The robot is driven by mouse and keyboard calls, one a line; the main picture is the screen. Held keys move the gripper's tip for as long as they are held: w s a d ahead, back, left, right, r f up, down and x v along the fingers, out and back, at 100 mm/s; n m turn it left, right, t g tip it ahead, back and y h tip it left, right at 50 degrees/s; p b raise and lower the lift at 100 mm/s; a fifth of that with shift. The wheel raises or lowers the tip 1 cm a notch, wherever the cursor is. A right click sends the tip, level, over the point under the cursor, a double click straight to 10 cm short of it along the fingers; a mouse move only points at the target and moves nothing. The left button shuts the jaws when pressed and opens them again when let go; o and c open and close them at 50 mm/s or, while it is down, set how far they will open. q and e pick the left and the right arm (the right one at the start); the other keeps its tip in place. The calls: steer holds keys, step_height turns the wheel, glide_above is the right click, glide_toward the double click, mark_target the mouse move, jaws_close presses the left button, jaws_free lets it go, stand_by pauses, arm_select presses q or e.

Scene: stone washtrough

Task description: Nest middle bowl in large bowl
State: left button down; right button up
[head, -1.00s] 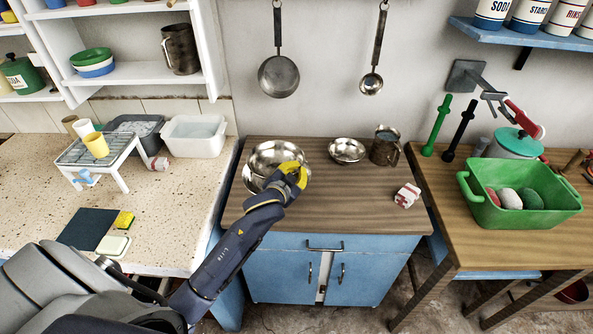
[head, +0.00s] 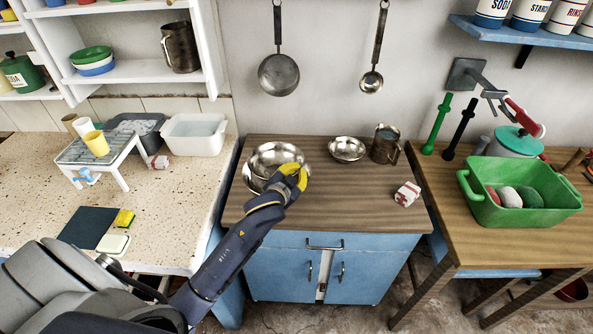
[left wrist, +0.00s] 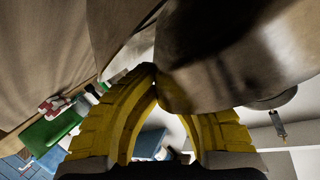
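The middle bowl (head: 274,158), shiny metal, is over the large bowl (head: 251,181) on the wooden top of the blue cabinet. Only the large bowl's left and lower-left edge shows; the rest is hidden, so I cannot tell whether the two touch. My left gripper (head: 293,177), with yellow fingers, is at the middle bowl's right side and shut on its wall. In the left wrist view the metal bowl (left wrist: 205,55) comes between the fingers and hides the tip of one. My right gripper is not in view.
The front middle of the wooden top (head: 335,205) is clear. A ladle (head: 372,80) and a pan (head: 279,75) hang on the wall behind.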

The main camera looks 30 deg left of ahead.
arm_select(q)
steer(key=shift+f, duration=0.4)
steer(key=c, duration=1)
jaws_free()
steer(key=shift+o, duration=0.2)
steer(key=shift+r, duration=3.5)
